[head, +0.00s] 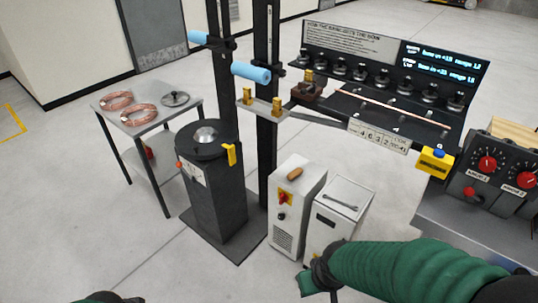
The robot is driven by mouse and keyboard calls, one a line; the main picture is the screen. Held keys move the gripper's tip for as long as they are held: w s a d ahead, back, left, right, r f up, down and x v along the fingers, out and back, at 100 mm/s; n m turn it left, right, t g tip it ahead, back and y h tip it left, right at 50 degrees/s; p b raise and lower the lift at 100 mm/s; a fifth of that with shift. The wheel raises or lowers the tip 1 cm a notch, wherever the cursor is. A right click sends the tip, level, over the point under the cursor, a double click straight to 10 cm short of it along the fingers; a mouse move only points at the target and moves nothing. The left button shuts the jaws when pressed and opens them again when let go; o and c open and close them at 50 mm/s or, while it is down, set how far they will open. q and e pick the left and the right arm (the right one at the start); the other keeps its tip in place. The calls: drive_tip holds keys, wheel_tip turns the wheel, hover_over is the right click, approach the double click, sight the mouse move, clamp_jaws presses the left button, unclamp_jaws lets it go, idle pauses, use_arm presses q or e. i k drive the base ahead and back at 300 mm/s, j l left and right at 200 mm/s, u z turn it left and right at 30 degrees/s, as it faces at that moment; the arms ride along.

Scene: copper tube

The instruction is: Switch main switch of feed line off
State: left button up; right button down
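A red-and-yellow rotary switch (283,198) sits on the front of a white cabinet (310,196) in the middle of the head view; it looks like a main switch, but I cannot read its label or setting. My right arm, in a green sleeve, comes in from the lower right. Its dark end, with my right gripper (318,279), is below and to the right of the switch, apart from it in the picture. Its fingers are not clear. Only a small dark and green piece of my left arm shows at the bottom left edge; its gripper is not seen.
A second white box (338,215) with a wrench on top stands beside the cabinet. A dark drum (212,185) stands left. Copper coils (139,113) lie on a grey table (166,116). A control box with red knobs (498,175) is at right. Floor in front is clear.

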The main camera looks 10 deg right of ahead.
sight(284, 197)
drive_tip(key=i+j+z, duration=0.1)
drive_tip(key=i, duration=1.5)
